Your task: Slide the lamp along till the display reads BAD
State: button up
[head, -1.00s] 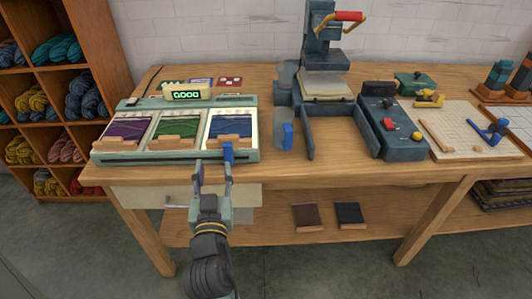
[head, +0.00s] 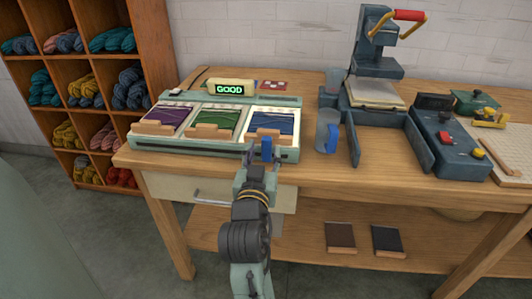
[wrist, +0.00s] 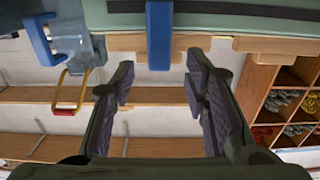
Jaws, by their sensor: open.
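The display (head: 230,88) on the back of the pale green box (head: 160,148) reads GOOD in green letters. Three windows hold purple (head: 168,115), green (head: 212,120) and blue (head: 272,122) wool; the blue one, at the right, looks brightest lit. I cannot make out a separate lamp body. A blue upright tab (head: 266,148), apparently the lamp's handle, is at the box's front below the blue window. My gripper (head: 262,162) is open just in front of the tab. In the wrist view the tab (wrist: 159,35) lies beyond and between my open, empty fingers (wrist: 158,88).
A glass jug (head: 327,132) with a blue handle stands right of the box. Beyond it are a press (head: 375,65) with a red handle and a dark control box (head: 450,145). A drawer (head: 175,188) is below the table edge. Wool shelves (head: 165,60) stand at the left.

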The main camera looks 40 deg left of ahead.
aim_at(266, 143)
jog(key=shift+r+p+x, duration=0.2)
jog(key=shift+p+x, duration=0.1)
jog(key=shift+x, duration=1.65)
jog(key=shift+d, duration=0.1)
jog(key=shift+c, duration=0.3)
grip_shut()
